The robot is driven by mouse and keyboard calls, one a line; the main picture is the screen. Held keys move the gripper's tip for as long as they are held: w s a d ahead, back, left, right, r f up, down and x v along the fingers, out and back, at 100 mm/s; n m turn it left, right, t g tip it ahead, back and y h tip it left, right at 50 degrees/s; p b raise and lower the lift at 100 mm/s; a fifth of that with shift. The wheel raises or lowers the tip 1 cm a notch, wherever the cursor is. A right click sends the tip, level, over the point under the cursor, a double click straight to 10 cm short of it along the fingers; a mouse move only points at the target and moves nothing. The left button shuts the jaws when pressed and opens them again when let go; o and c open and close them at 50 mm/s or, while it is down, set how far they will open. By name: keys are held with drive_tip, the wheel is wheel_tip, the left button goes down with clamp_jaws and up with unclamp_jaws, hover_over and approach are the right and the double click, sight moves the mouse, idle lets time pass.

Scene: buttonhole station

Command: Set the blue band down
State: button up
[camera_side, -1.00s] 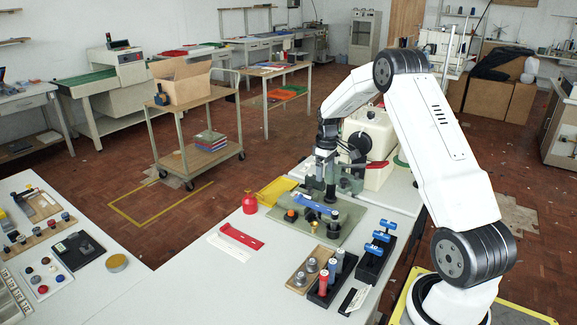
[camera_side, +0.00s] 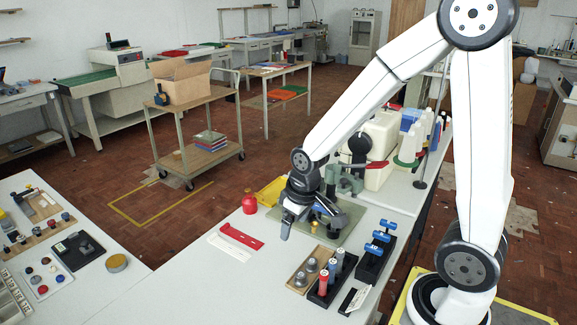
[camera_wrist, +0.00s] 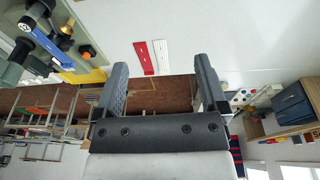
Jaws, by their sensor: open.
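The blue band (camera_wrist: 52,48) shows in the wrist view at the upper left, on the green fixture beside an orange knob. My gripper (camera_side: 289,226) is near the front left of the green base plate (camera_side: 351,216) in the side view. In the wrist view my gripper (camera_wrist: 160,68) has its two dark fingers wide apart with nothing between them. The band lies outside the fingers, to their left.
A red band (camera_side: 241,236) and a white band (camera_side: 229,247) lie on the white table. A red container (camera_side: 249,203) and yellow tray (camera_side: 272,192) stand behind.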

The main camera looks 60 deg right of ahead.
drive_tip(key=s+a, duration=0.4)
drive_tip(key=s, duration=0.1)
drive_tip(key=shift+f, duration=0.3)
